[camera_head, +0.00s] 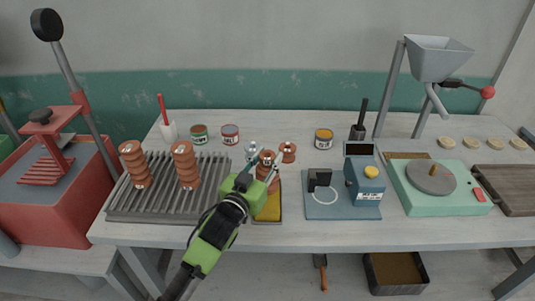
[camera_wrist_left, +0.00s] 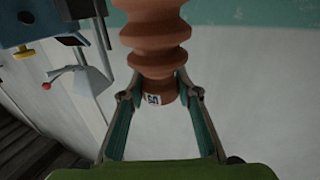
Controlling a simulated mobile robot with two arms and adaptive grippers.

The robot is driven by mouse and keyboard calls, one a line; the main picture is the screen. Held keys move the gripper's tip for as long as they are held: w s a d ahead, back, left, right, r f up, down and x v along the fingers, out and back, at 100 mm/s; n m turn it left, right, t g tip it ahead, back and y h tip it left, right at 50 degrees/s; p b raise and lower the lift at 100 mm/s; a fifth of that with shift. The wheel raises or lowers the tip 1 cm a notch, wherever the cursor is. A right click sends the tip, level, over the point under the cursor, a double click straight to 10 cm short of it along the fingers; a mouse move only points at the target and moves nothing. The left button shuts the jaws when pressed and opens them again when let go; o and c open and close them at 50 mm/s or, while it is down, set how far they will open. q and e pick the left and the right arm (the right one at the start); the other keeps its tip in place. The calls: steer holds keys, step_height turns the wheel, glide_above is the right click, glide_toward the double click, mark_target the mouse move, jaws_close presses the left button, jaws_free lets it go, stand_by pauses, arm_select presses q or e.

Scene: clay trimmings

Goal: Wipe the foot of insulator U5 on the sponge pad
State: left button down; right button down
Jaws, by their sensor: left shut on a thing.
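My left gripper (camera_head: 262,177) is shut on a brown ribbed insulator (camera_head: 267,160), which stands about upright. In the left wrist view the insulator (camera_wrist_left: 156,38) sits between the two fingertips (camera_wrist_left: 160,88), gripped near one end; the small white label there is too small to read surely. The yellow sponge pad (camera_head: 270,207) lies in a dark tray just below and in front of it, partly covered by my gripper. My right gripper is out of view.
Two more stacked insulators (camera_head: 186,165) (camera_head: 134,165) stand on a grey ribbed rack (camera_head: 165,205) at left. A short brown insulator (camera_head: 288,151) stands close behind the held one. A blue device (camera_head: 363,180) stands right of the sponge, on a blue board (camera_head: 330,208).

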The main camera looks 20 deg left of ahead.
arm_select(q)
steer(key=shift+s+d+f+p, duration=0.15)
steer(key=shift+s+d, duration=0.05)
steer(key=shift+s, duration=0.3)
steer(key=shift+s+d+f+p, duration=0.15)
steer(key=shift+s, duration=0.35)
steer(key=shift+s+d+r+p, duration=0.1)
steer(key=shift+s+d+p, duration=0.15)
steer(key=shift+s, duration=0.5)
steer(key=shift+s+d+r+p, duration=0.1)
steer(key=shift+s+p, duration=0.15)
steer(key=shift+s, duration=0.45)
steer(key=shift+w+a, duration=0.35)
steer(key=shift+w, duration=0.8)
steer(key=shift+w+a, duration=0.3)
steer(key=shift+w, duration=0.8)
steer(key=shift+w+a, duration=0.35)
steer(key=shift+w, duration=0.8)
steer(key=shift+s, duration=0.1)
steer(key=shift+s+d+f, duration=0.15)
steer(key=shift+s+d, duration=0.05)
steer(key=shift+s, duration=0.15)
steer(key=s+d+p, duration=0.2)
steer(key=s, duration=0.4)
steer(key=shift+s, duration=0.35)
steer(key=shift+w, duration=0.1)
